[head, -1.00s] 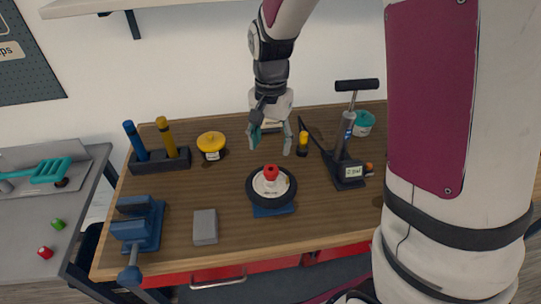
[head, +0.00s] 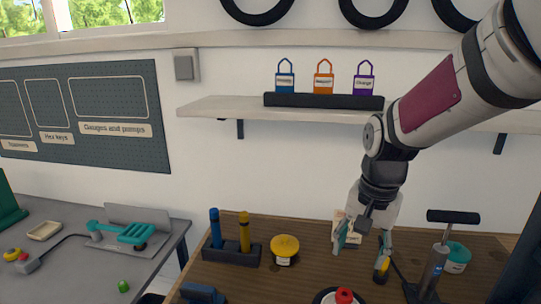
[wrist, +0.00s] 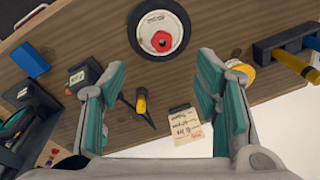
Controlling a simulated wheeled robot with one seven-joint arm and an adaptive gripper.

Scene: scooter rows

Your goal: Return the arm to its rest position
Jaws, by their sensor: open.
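My gripper (head: 363,240) hangs from my arm over the back of the wooden workbench (head: 305,238), in the right half of the head view. In the wrist view its two teal-padded fingers (wrist: 165,95) stand wide apart with nothing between the pads. The bench top lies below it. A wheel with a red cap (wrist: 160,27) lies on the bench in front of the gripper, apart from it. Only its top edge shows in the head view (head: 343,296).
A pump (head: 436,262) and a teal-lidded tub (head: 457,257) stand right of the gripper. A yellow-topped container (head: 285,247) and a holder with blue and yellow handles (head: 231,252) stand left. A shelf (head: 230,107) with coloured tags runs above, behind my arm.

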